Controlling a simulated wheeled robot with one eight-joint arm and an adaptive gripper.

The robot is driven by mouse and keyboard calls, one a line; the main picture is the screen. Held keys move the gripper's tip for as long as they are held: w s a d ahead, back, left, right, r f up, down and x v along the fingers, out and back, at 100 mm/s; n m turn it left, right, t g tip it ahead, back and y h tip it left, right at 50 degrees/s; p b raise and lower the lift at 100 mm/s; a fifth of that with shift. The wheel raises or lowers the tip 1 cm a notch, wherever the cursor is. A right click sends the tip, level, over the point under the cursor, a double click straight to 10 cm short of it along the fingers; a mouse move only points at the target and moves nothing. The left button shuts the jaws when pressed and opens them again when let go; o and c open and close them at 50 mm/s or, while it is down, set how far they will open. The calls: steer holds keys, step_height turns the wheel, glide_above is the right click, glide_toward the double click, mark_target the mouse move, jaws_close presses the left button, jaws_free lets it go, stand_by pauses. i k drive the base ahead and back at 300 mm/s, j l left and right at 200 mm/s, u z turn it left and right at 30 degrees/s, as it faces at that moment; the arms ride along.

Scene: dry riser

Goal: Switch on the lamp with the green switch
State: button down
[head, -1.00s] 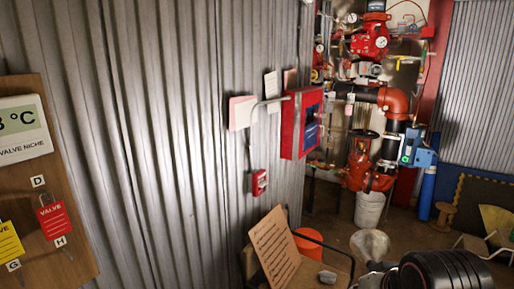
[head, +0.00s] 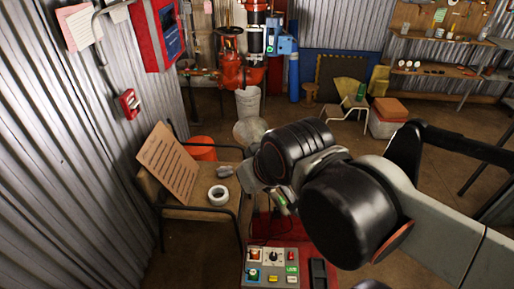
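A control panel (head: 264,264) with a pale face lies at the bottom centre of the head view, on a red surface. It carries dark knobs, small coloured buttons and a small green control (head: 292,269) near its right side. I cannot tell for sure which control is the green switch. No lamp can be clearly made out. My gripper (head: 280,199) is above and beyond the panel, apart from it, mostly hidden by my dark arm joints. Its fingers are too small and covered to show whether they are open.
A black device (head: 318,273) is right of the panel. Red pipework (head: 231,70) and a white bucket (head: 248,102) are behind. Floor at the right is partly clear.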

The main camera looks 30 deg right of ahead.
mark_target(281, 199)
steer(key=z, duration=0.7)
